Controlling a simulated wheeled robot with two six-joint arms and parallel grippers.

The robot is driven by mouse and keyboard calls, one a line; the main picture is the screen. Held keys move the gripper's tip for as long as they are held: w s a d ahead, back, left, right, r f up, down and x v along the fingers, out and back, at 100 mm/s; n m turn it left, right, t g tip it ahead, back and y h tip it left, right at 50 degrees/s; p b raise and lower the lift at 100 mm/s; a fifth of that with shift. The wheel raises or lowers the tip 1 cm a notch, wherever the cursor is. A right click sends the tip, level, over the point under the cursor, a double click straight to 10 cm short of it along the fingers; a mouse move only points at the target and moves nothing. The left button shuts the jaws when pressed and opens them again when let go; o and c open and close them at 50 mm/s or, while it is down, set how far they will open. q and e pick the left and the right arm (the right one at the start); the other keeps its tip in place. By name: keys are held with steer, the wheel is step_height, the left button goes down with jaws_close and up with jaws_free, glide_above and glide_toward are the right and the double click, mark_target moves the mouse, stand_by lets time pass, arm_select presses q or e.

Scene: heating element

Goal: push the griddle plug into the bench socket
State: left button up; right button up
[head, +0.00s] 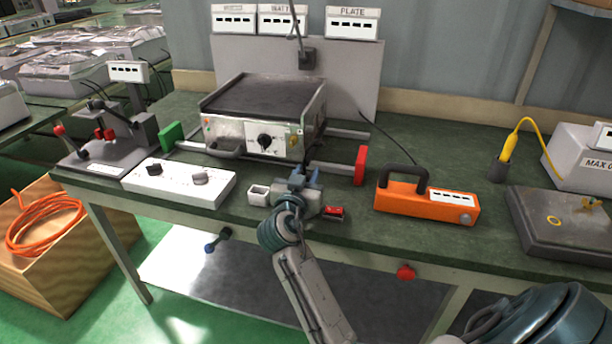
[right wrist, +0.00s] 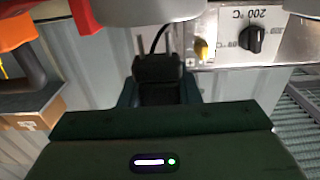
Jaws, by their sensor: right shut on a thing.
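The griddle (head: 265,105) stands at the middle back of the bench, with a dial and a yellow part on its front. My right gripper (head: 307,178) is in front of it, low over the bench. It is shut on a black plug (right wrist: 158,68), with a dark cable running from it in the right wrist view. The plug is mostly hidden by the gripper in the head view. A black wall fitting with a cable (head: 307,58) is on the grey back panel. A small white open box (head: 258,195) sits just left of the gripper; I cannot tell whether either is the bench socket.
A red rocker switch (head: 333,213) is just right of the gripper. A white control box (head: 180,183) lies left, an orange device with a handle (head: 428,200) right. Green (head: 172,136) and red (head: 360,165) blocks flank the griddle. Bare bench shows near the front edge.

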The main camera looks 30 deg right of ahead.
arm_select(q)
steer(key=shift+w, duration=0.1)
steer(key=shift+f+b, duration=0.45)
stand_by(0.9)
